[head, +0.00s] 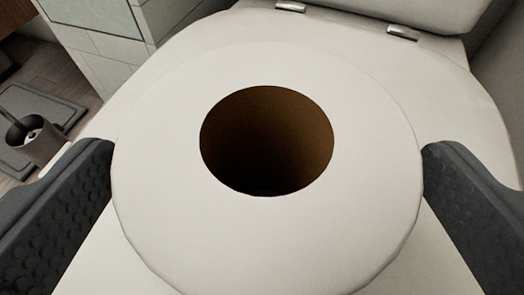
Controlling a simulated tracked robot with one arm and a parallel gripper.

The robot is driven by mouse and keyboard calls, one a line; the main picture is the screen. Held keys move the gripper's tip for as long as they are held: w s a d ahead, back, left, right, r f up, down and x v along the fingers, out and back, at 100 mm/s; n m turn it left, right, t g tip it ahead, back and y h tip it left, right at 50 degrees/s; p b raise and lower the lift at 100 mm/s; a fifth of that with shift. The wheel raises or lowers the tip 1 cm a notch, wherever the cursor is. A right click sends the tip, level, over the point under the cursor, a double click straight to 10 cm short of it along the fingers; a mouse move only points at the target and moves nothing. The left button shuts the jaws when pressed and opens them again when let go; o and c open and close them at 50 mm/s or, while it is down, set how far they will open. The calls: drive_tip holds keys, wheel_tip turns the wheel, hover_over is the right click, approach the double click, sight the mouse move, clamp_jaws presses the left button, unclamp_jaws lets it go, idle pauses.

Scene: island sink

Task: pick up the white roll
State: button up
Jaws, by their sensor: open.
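The white roll (370,165) fills the middle of the head view, seen from above with its round end up. Its hollow core is brown and dark inside. It stands on a white toilet lid (180,62). My gripper (268,165) is open, with one dark textured finger on the left of the roll and one on the right. The fingertips are very close to the roll's sides; I cannot tell whether they touch it. The roll's lower part is hidden by its top.
Two metal hinges join the lid to the white part behind it (440,12). A tiled wall (105,45) stands at the upper left. A grey toilet brush holder (38,138) stands on the floor at the far left.

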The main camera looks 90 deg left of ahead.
sight(306, 125)
drive_tip(key=x, duration=0.3)
drive_tip(key=c, duration=0.9)
